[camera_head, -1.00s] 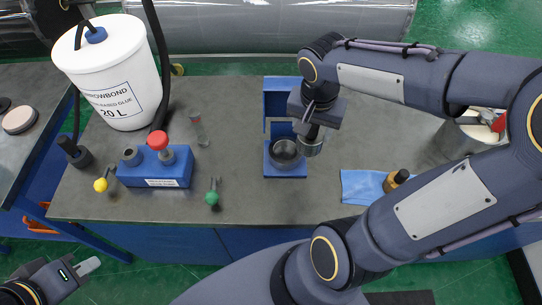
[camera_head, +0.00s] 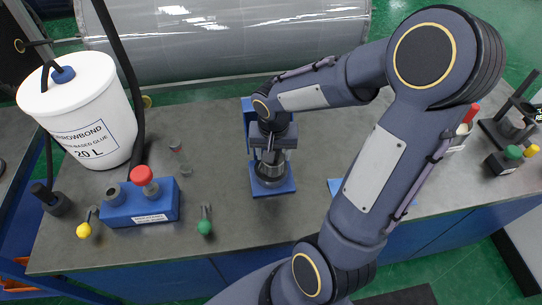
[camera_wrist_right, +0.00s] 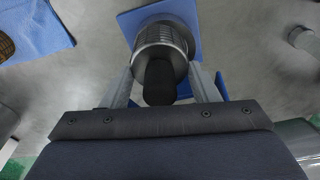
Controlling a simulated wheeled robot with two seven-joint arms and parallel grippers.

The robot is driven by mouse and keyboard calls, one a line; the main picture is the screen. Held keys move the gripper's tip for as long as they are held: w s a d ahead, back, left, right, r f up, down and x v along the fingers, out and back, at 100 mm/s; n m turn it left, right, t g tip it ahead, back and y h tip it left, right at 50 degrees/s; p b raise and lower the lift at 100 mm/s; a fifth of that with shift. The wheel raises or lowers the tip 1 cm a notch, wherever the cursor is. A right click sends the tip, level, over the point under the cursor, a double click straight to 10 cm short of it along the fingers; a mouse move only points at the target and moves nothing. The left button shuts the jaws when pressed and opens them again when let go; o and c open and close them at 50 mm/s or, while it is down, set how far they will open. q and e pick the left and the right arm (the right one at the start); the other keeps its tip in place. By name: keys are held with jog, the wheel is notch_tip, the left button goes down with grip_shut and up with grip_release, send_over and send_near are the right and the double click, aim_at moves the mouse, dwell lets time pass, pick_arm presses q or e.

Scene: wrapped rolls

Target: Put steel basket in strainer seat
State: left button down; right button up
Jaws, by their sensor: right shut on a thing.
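The steel basket (camera_wrist_right: 162,38) is a grey mesh cylinder with a dark handle, hanging below my right gripper (camera_wrist_right: 162,84). The gripper's two fingers are shut at the handle's sides. In the head view my right gripper (camera_head: 270,150) is directly over the strainer seat, a grey cup on a blue base (camera_head: 272,190) with a blue upright behind. The basket and cup overlap in that view, so I cannot tell how far the basket is inside. The blue base (camera_wrist_right: 197,12) shows behind the basket in the wrist view. My left gripper is out of view.
A blue block (camera_head: 140,207) with a red knob stands left of the seat, near a white glue bucket (camera_head: 85,115). A green-knobbed valve (camera_head: 204,226) lies near the front edge. The table between block and seat is mostly clear.

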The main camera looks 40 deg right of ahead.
jog(key=w+f, duration=0.1)
jog(key=w+d+f, duration=0.1)
jog(key=shift+f, duration=0.3)
jog(key=shift+w+d+f, duration=0.1)
jog(key=shift+w+f, duration=0.05)
jog(key=shift+f, duration=1.6)
jog(key=shift+f, duration=0.2)
jog(key=o, duration=0.6)
jog(key=shift+o, duration=0.7)
jog(key=shift+r, duration=0.1)
